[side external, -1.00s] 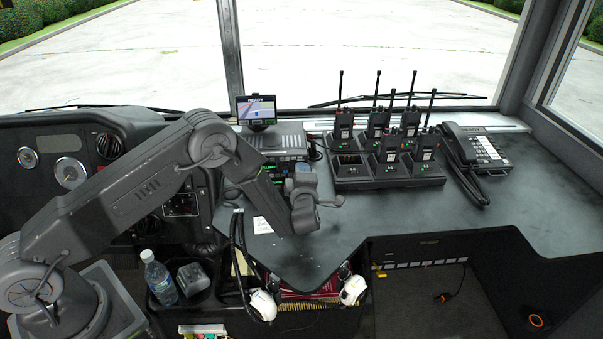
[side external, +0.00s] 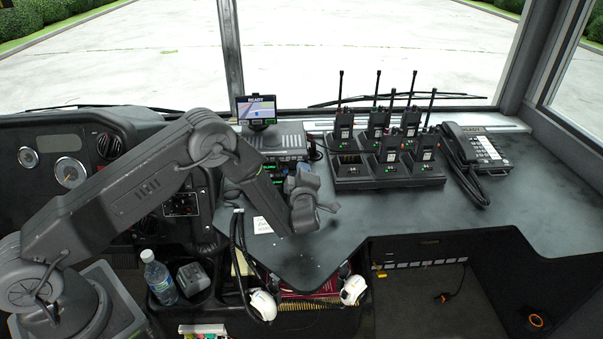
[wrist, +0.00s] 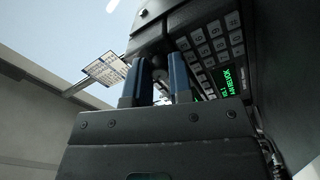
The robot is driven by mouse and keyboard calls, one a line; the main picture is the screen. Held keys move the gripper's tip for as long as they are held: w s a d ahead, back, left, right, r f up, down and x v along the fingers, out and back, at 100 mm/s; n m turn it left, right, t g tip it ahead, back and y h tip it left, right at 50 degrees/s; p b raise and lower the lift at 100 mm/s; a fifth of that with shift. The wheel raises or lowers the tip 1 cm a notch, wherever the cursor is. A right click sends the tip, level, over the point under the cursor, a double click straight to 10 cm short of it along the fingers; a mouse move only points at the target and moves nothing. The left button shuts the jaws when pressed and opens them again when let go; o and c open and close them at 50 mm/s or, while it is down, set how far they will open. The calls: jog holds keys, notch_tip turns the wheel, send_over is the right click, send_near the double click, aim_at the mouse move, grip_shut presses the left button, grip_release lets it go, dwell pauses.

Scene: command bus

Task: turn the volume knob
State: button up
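The radio unit (side external: 283,140) stands on the desk under the small screen, with lit green displays (wrist: 230,80) and a keypad (wrist: 208,45) on its face. In the wrist view the face appears tilted. My gripper (wrist: 157,62) is at the face beside the keypad, its two blue fingers on either side of a dark knob (wrist: 153,47).
Several handheld radios stand in a charger (side external: 390,180) to the right. A desk phone (side external: 475,150) is farther right. The display screen (side external: 257,109) stands above the radio unit. The desk's front middle (side external: 345,230) is mostly clear. A bottle (side external: 159,279) stands below, left.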

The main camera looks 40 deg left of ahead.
jog(key=shift+o, duration=0.7)
jog(key=v, duration=1.4)
jog(key=shift+f, duration=0.15)
